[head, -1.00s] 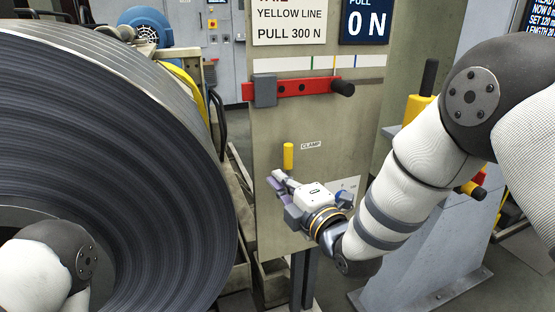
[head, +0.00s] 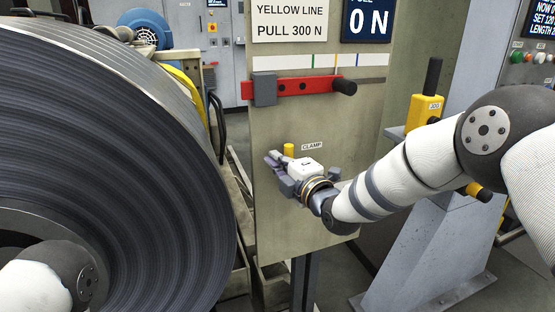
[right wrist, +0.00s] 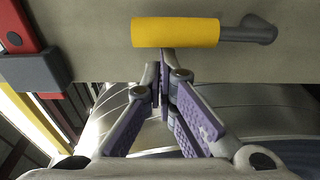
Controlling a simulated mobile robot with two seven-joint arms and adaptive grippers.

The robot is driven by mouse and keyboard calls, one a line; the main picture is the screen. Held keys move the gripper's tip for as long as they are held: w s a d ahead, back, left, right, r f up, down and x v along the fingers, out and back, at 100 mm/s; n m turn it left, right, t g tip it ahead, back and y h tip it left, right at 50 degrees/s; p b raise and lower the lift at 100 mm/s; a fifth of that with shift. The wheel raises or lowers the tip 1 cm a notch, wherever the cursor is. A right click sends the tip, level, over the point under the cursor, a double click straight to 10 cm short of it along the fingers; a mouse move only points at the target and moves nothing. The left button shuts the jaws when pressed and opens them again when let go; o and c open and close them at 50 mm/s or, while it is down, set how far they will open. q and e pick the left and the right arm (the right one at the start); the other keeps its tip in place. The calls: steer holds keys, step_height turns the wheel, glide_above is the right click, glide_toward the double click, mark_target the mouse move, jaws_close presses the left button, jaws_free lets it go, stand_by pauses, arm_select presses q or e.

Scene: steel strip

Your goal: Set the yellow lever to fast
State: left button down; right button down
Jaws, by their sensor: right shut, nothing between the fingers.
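The yellow lever (head: 289,150) stands upright on the panel, just left of the CLAMP label (head: 312,146). My right gripper (head: 272,159) covers its lower part in the head view. In the right wrist view the lever's yellow grip (right wrist: 175,32) lies across the top, with its dark grey arm (right wrist: 248,31) to the right. My right gripper's purple-padded fingers (right wrist: 163,70) are shut and empty, their tips right at the edge of the yellow grip; I cannot tell whether they touch. No fast mark is readable. My left gripper is out of view.
Above the lever, a red bar (head: 310,85) with a grey block (head: 264,89) and black knob (head: 344,87) crosses the panel (head: 300,125). A large steel coil (head: 110,140) fills the left. A yellow box with a black handle (head: 425,110) stands right.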

stand_by(0.3)
steer(key=shift+w+d+r+m, duration=0.1)
steer(key=shift+d+m, duration=0.2)
